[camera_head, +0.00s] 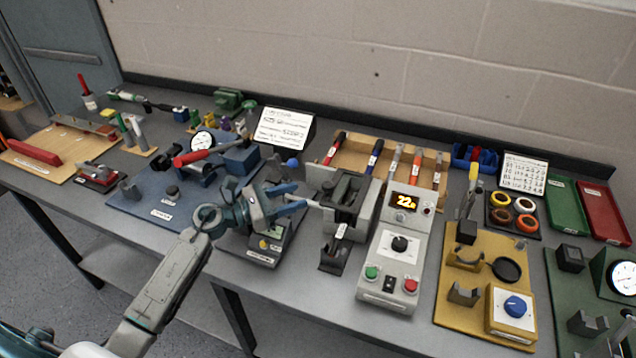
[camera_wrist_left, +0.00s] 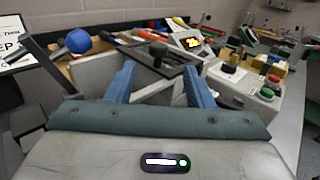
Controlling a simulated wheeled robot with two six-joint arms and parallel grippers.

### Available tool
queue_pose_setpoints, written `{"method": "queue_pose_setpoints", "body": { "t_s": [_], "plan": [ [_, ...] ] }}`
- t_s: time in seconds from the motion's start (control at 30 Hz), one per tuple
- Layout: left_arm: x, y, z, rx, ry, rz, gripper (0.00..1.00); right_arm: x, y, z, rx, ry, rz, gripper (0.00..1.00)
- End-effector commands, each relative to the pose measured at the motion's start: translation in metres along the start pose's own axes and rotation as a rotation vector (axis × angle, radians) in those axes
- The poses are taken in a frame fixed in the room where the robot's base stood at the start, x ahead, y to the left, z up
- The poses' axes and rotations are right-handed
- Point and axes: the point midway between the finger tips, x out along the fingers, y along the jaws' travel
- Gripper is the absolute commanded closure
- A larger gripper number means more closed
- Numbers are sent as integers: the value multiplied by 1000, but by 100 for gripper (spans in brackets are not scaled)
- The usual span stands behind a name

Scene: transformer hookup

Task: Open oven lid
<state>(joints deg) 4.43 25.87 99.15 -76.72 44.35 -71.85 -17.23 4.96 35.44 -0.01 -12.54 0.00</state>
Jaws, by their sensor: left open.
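The oven is a grey box (camera_head: 368,208) left of a white control panel (camera_head: 395,250) with a lit display reading about 22. Its dark top, which looks like the lid (camera_head: 346,188), lies roughly level on the box; whether it is fully closed is hard to tell. The dark top (camera_wrist_left: 158,58) also shows in the left wrist view, beyond the fingers. My left gripper (camera_head: 303,197) is open and empty just left of the oven, its blue fingers pointing at it. In the wrist view, the left gripper's fingers (camera_wrist_left: 158,80) stand apart with nothing gripped. My right gripper is out of view.
A wooden rack with tools (camera_head: 390,155) stands behind the oven. A blue-knobbed lever (camera_head: 291,163) rises behind my left gripper. A blue fixture board (camera_head: 150,200) lies to the left and a yellow board (camera_head: 460,300) to the right. The bench is crowded.

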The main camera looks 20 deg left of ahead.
Motion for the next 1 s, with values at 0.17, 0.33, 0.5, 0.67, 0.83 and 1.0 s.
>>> {"method": "queue_pose_setpoints", "body": {
  "t_s": [0.17, 0.33, 0.5, 0.67, 0.83, 1.0],
  "plan": [
    [32, 0, 6, -5, -3, 1, 52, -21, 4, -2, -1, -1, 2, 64],
    [57, 0, 4, -4, -2, 0, 52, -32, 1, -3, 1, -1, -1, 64],
    [71, 0, 2, -1, 0, 0, 52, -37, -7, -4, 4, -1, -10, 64],
    [74, 0, 0, -1, 1, 0, 52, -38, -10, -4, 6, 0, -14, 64],
    [74, 0, 0, -1, 1, 0, 52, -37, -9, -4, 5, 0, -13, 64],
    [74, 0, 0, -1, 1, 0, 84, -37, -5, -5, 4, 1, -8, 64]
  ]
}}
